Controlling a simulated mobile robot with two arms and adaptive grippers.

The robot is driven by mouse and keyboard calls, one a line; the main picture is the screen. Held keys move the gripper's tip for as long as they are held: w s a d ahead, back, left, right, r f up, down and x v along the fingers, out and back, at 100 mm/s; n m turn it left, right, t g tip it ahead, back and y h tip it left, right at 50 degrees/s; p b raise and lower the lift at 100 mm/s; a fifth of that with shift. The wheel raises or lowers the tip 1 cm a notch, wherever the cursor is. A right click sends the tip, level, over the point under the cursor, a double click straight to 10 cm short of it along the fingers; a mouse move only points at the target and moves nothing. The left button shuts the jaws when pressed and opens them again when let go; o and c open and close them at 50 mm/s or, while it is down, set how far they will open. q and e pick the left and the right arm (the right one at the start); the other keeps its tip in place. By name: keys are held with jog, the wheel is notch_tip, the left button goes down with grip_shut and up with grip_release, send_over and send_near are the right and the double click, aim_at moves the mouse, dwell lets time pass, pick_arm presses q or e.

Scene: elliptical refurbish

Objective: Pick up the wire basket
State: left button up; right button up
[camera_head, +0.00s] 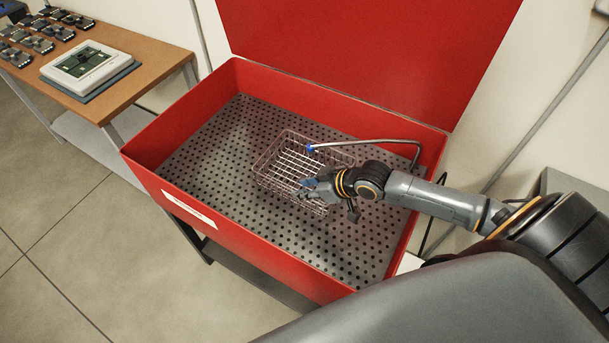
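The wire basket (277,160) is a small rectangular metal mesh basket. It sits on the perforated grey floor of a red washer tub (233,258), near the tub's middle. My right gripper (308,188) reaches in from the right and is at the basket's near right side, overlapping its rim in the view. The fingers are small and partly merge with the basket's wires, so I cannot tell whether they are closed on it. My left gripper is not in view.
A bent metal spout (370,142) with a blue tip (311,148) hangs over the basket's far right side. The raised red lid (365,50) stands behind. A wooden table (150,72) at left holds a white device (86,66) and several small parts. The tub floor left of the basket is clear.

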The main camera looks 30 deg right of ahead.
aim_at(288, 188)
jog(key=x, duration=0.3)
jog(key=shift+d, duration=0.15)
jog(key=shift+w+a+f+p, duration=0.25)
jog(key=shift+w+p, duration=0.05)
jog(key=shift+w, duration=0.1)
jog(key=x, duration=0.4)
grip_shut()
jog(key=shift+r, duration=0.1)
